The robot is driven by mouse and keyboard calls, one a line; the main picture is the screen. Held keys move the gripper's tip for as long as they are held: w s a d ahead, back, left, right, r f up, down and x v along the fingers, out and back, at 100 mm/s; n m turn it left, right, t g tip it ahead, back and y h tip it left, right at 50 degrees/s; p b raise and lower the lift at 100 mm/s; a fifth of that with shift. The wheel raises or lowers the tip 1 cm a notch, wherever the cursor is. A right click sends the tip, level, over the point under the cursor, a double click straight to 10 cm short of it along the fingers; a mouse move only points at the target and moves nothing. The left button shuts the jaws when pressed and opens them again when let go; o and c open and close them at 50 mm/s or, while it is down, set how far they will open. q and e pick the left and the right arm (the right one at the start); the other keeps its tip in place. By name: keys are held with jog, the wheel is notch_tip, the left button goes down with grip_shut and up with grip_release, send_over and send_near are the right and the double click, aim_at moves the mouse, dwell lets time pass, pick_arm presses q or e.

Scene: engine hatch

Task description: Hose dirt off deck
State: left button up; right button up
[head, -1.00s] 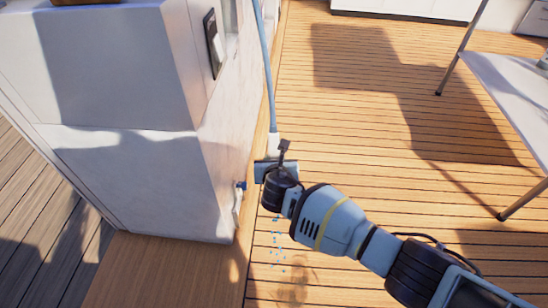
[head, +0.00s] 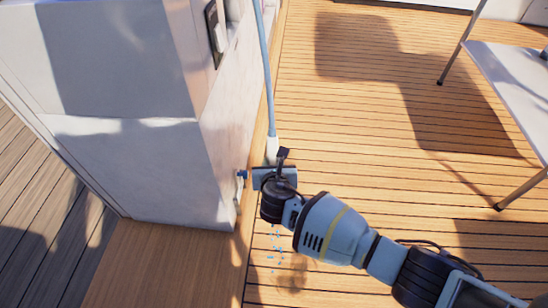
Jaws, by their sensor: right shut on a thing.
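My right gripper (head: 279,178) is beside the lower corner of the white cabinet, low over the deck, and its arm comes in from the lower right. It is shut on the hose's end (head: 272,148), largely hidden by the gripper. The light blue hose (head: 266,75) runs up from there to the top of the view. Small blue water drops (head: 276,250) show below the gripper. A brownish dirt patch (head: 291,276) lies on the wooden deck (head: 355,150) just right of the drops. My left gripper is not in view.
The white cabinet (head: 150,165) stands left of the gripper, with a small blue-handled tap (head: 241,177) on its side close to the gripper. A table (head: 505,85) with thin legs stands at the right. The middle of the deck is clear, with shadows.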

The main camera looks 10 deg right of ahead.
jog(key=shift+s+a+r+p, duration=0.1)
jog(key=shift+s+a+p, duration=0.15)
jog(key=shift+s, duration=0.55)
jog(key=shift+s+a+f+p, duration=0.1)
jog(key=shift+s+a+p, duration=0.1)
jog(key=shift+s, duration=0.6)
jog(key=shift+s+a+r+p, duration=0.1)
jog(key=shift+s+a+p, duration=0.15)
jog(key=shift+s, duration=0.55)
jog(key=shift+s+a, duration=0.75)
jog(key=shift+s, duration=1.8)
jog(key=shift+s+d, duration=0.8)
jog(key=shift+d, duration=2.1)
jog(key=shift+w+d+b, duration=1.45)
jog(key=shift+w+d, duration=0.7)
jog(key=shift+w, duration=5.25)
jog(key=shift+s+d+p, duration=0.9)
jog(key=shift+d+p, duration=1.15)
jog(key=shift+d, duration=0.8)
pick_arm(q)
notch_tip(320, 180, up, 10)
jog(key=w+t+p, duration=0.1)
jog(key=p, duration=0.6)
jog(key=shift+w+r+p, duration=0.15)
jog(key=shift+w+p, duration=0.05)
jog(key=shift+p, duration=0.15)
pick_arm(e)
jog(key=s+a, duration=0.4)
jog(key=s, duration=1)
jog(key=shift+s, duration=0.25)
